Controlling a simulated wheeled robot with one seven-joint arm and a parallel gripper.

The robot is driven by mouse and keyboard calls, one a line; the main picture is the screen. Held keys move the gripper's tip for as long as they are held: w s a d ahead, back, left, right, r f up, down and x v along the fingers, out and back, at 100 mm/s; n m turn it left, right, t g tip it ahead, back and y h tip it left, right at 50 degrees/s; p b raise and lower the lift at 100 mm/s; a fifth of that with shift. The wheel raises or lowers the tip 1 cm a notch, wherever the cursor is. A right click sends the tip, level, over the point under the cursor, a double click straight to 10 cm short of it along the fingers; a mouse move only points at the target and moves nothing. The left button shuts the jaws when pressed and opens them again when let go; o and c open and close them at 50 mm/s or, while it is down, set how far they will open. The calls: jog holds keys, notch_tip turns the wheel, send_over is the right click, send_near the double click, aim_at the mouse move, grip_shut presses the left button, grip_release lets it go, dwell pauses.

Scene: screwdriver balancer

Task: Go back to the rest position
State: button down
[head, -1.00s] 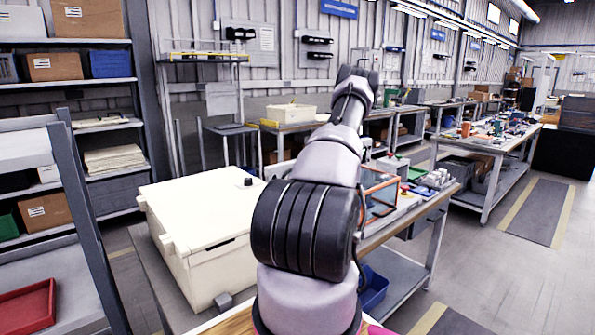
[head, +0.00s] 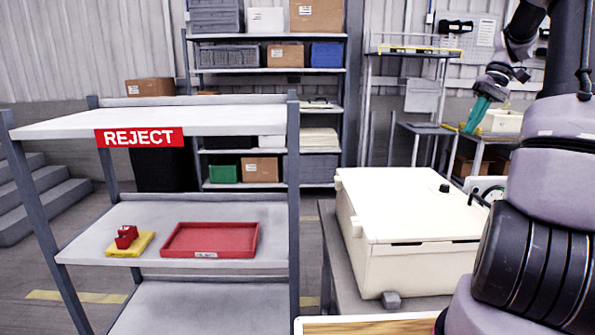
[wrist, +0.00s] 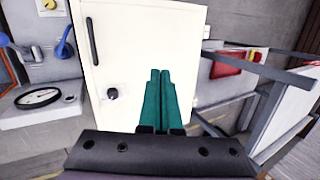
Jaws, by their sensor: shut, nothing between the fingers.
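My gripper (head: 474,115) is in the upper right of the head view, held in the air beyond the cream box, with its green fingers pointing down. The wrist view also shows its two green fingers (wrist: 161,75), side by side and closed together with nothing held. My arm fills the right side of the head view.
The cream box (head: 400,230) sits on a bench close to my arm. A REJECT rack (head: 240,122) at left holds a red tray (head: 210,240) and a yellow piece with red parts (head: 128,240). A dial gauge (wrist: 38,97) shows in the wrist view. Floor shows between rack and bench.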

jog(key=s+a+r+m+t+h, duration=0.1)
jog(key=s+a+r+t+h, duration=0.2)
jog(key=s+a, duration=0.5)
jog(key=s+a+r+m+t, duration=0.15)
jog(key=s+a+r, duration=0.35)
jog(key=a, duration=0.6)
jog(key=s+a+f+m+t, duration=0.1)
jog(key=s+a+t, duration=0.3)
jog(key=s, duration=0.4)
jog(key=shift+f, duration=0.45)
